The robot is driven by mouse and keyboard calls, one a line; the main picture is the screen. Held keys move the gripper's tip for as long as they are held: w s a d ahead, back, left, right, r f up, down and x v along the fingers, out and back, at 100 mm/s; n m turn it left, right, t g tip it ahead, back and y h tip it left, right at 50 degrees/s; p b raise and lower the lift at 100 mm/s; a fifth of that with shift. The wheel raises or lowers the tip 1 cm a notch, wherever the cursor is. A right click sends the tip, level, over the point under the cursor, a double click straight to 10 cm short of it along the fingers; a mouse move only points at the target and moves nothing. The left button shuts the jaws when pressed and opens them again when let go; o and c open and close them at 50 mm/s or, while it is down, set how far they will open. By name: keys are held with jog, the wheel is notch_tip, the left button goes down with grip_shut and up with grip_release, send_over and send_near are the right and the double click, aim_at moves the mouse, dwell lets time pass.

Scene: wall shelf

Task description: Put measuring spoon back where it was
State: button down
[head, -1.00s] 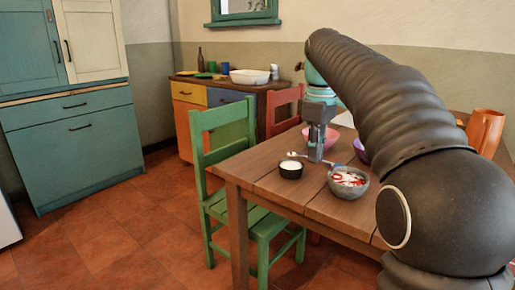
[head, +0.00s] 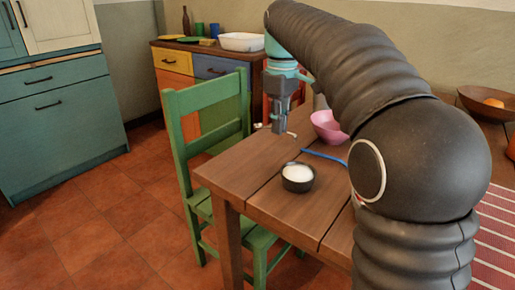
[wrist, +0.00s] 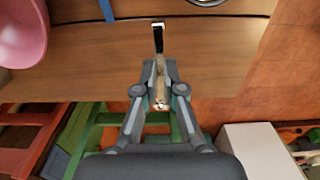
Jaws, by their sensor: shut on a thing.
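My gripper (head: 279,131) is shut on the measuring spoon (head: 291,134) near the left back edge of the wooden table. The spoon sticks out on both sides of the fingers. In the wrist view the fingers (wrist: 159,92) pinch it, and its dark, pale-tipped end (wrist: 158,38) points away from them. The spoon appears raised above the table; its exact height is unclear. A small dark bowl of white contents (head: 298,178) stands on the table, nearer the head camera.
A pink bowl (head: 328,127) and a blue strip-like thing (head: 324,156) are on the table (head: 255,180). A green chair (head: 207,120) stands against the table's left side. A sideboard (head: 183,85) is behind. My arm hides much of the table.

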send_over(259, 159)
notch_tip(259, 159, down, 3)
jog(key=shift+f, duration=0.1)
jog(key=shift+f+b, duration=0.45)
jog(key=shift+f, duration=1.45)
jog(key=c, duration=1.3)
grip_release()
notch_tip(259, 159, up, 12)
jog(key=shift+r+p, duration=0.1)
jog(key=shift+p, duration=0.9)
